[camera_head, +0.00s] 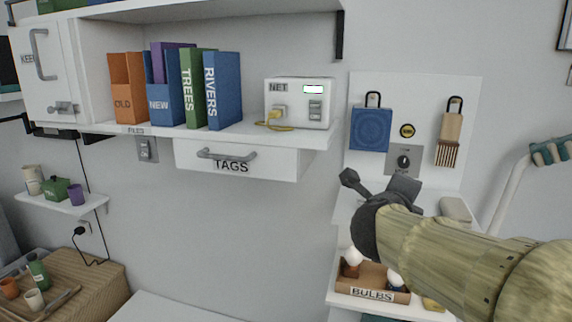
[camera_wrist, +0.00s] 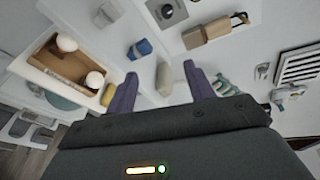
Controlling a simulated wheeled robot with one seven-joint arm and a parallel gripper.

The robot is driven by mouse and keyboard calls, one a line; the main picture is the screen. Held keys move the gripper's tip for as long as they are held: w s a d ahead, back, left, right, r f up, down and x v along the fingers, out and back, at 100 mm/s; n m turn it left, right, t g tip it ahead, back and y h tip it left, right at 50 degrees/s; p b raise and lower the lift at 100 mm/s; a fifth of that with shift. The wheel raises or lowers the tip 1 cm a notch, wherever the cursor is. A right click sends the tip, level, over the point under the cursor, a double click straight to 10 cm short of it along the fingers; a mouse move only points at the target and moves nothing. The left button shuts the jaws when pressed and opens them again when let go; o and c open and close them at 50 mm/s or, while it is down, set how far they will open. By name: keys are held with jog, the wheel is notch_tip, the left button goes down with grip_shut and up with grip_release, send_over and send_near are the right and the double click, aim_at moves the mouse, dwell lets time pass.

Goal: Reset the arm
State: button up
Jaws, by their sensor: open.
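My gripper (camera_head: 377,184) is in the right half of the head view, at the end of my pale arm. It is raised in front of the white wall panel, above the bulb box. In the wrist view my gripper (camera_wrist: 160,72) shows two dark purple fingers spread apart with nothing held between them. A pale beige block (camera_wrist: 163,80) and a blue object (camera_wrist: 140,48) show beyond the fingertips, apart from them as far as I can tell.
The cardboard BULBS box (camera_head: 372,295) with white bulbs sits on a shelf below my gripper. A blue pad (camera_head: 370,130) and a brush (camera_head: 449,138) hang on the panel. The shelf with books (camera_head: 225,90) and TAGS drawer (camera_head: 238,160) is left. Open room lies below the drawer.

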jog(key=a+f+n+g+y+p, duration=0.1)
jog(key=a+f+n+y, duration=0.2)
jog(key=f+n, duration=0.45)
jog(key=a+f+n+g+y+p, duration=0.1)
jog(key=a+f+n+y, duration=0.3)
jog(key=f+n, duration=0.3)
jog(key=s+d+f+n+g+p, duration=0.1)
jog(key=s+f+n+g, duration=0.7)
jog(key=s+f+n, duration=0.4)
jog(key=s+f, duration=0.2)
jog(key=s, duration=0.1)
jog(key=shift+s+g, duration=0.4)
jog(key=shift+w+n, duration=0.1)
jog(key=shift+n, duration=0.15)
